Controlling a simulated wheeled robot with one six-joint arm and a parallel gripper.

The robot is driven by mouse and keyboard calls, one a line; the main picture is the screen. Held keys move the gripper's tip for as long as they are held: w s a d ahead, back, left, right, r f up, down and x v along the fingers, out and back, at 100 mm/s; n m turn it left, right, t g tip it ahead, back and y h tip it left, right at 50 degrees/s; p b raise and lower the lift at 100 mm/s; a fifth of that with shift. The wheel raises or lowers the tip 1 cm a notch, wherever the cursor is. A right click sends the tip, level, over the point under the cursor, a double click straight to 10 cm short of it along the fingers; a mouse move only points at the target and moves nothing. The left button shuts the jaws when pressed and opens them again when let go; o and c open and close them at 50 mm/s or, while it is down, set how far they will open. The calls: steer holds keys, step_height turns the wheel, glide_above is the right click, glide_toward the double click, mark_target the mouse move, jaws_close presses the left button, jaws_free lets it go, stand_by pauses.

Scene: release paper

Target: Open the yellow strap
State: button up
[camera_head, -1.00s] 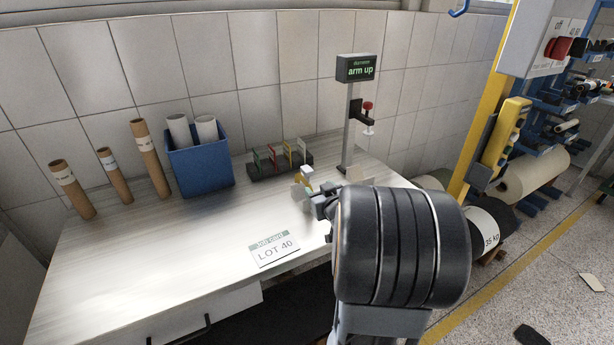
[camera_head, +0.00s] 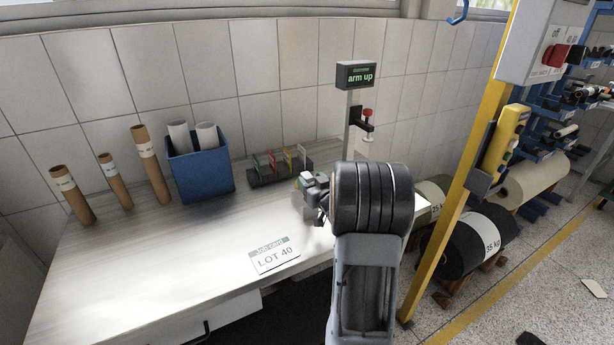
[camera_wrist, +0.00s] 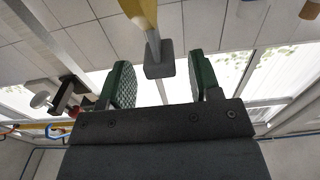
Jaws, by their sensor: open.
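My gripper (camera_head: 308,184) is open above the back of the white table, left of my dark wrist. Its two green textured fingers (camera_wrist: 160,72) stand apart in the wrist view. A yellow part (camera_wrist: 140,10) with a grey stem and a dark square block shows beyond them, its block in line with the gap. Nothing is clearly pinched. I cannot tell whether this part is the yellow strap. A dark rack (camera_head: 262,177) on the table carries thin upright loops in green, red, yellow and a pale colour. My arm hides the table behind it.
A post with an "arm up" display (camera_head: 356,76) and a red knob (camera_head: 367,112) stands behind my gripper. A blue bin (camera_head: 202,172) with white rolls and several cardboard tubes (camera_head: 149,165) stand left. A job card (camera_head: 274,256) lies in front.

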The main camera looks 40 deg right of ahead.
steer(key=shift+w+d, duration=0.2)
steer(key=shift+w, duration=1.2)
jaws_close()
